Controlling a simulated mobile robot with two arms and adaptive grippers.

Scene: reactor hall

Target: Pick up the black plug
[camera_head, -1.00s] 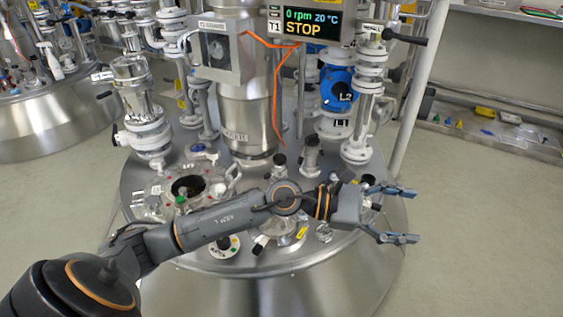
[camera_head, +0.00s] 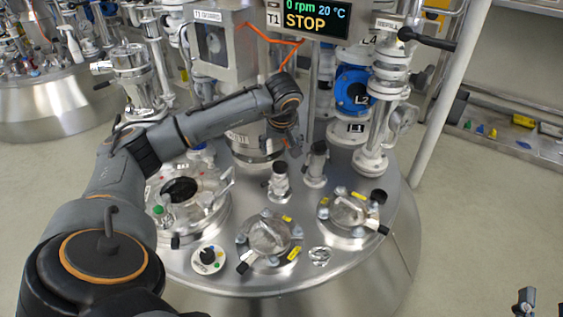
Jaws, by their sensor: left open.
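Several black parts sit on the steel vessel lid (camera_head: 335,262), and I cannot tell for certain which is the black plug. One is the black top of a short upright fitting (camera_head: 280,182). Another is the dark top of a second upright fitting (camera_head: 317,165) just right of it. A small black round part (camera_head: 378,196) is at the right of the lid. My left gripper (camera_head: 289,143) is open, seen end-on and partly hidden by its own wrist, just above and behind the first fitting. My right gripper (camera_head: 541,304) shows only fingertips at the lower right corner.
An open round port (camera_head: 180,190) and two clamped covers (camera_head: 269,238) (camera_head: 351,214) are on the lid. A display box (camera_head: 308,18) hangs above. Blue valve (camera_head: 352,90) and white piping stand behind right.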

